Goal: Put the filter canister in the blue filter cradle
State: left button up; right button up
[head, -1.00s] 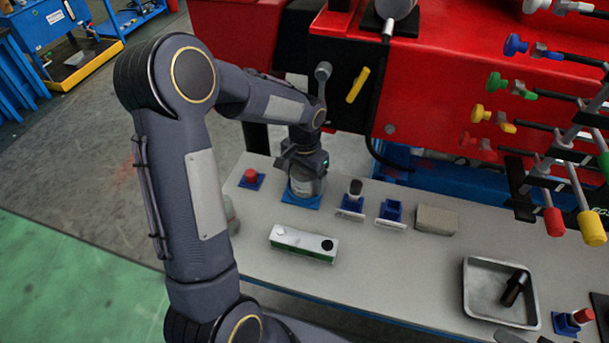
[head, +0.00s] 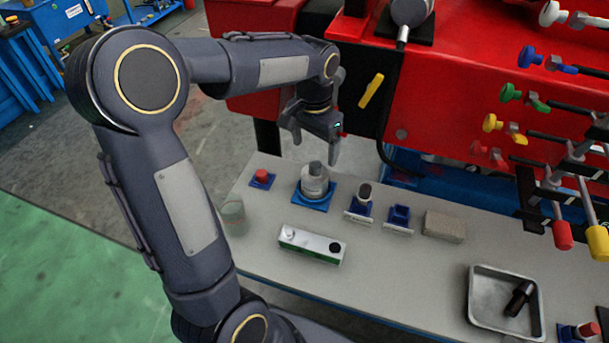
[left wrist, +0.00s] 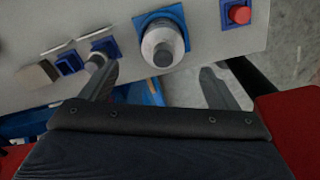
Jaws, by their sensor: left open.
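The filter canister (head: 314,185), a pale grey cylinder with a narrower grey top, stands upright in the square blue filter cradle (head: 318,204) on the bench. The left wrist view also shows the canister (left wrist: 161,46) and the cradle's blue rim (left wrist: 146,18). My left gripper (head: 315,149) is open and empty above the canister, apart from it. In the left wrist view its two fingers (left wrist: 158,78) are spread wide, with the canister beyond them. The canister's base is hidden inside the cradle. My right gripper is not in view.
A red button (head: 261,175) and a translucent cup (head: 233,217) are left of the cradle. To its right are a small holder with a dark-topped piece (head: 363,192), an empty blue holder (head: 399,215) and a beige block (head: 444,226). A white-green box (head: 311,245) lies in front. Red machinery stands behind.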

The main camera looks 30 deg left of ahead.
pick_arm(q)
jog(key=s+d+n+t+h, duration=0.1)
jog(key=s+d+t, duration=0.1)
jog(key=s, duration=0.8)
jog(key=s+d+r+n+t+h, duration=0.1)
jog(key=s+d, duration=0.4)
jog(key=s, duration=0.6)
jog(key=shift+r+n+t+h, duration=0.25)
jog(key=shift+n+t+h, duration=0.5)
jog(key=shift+t, duration=0.45)
jog(key=shift+d+r, duration=0.1)
notch_tip(320, 180, up, 5)
jog(key=p, duration=0.4)
jog(key=shift+f+p, duration=0.2)
jog(key=shift+p, duration=0.15)
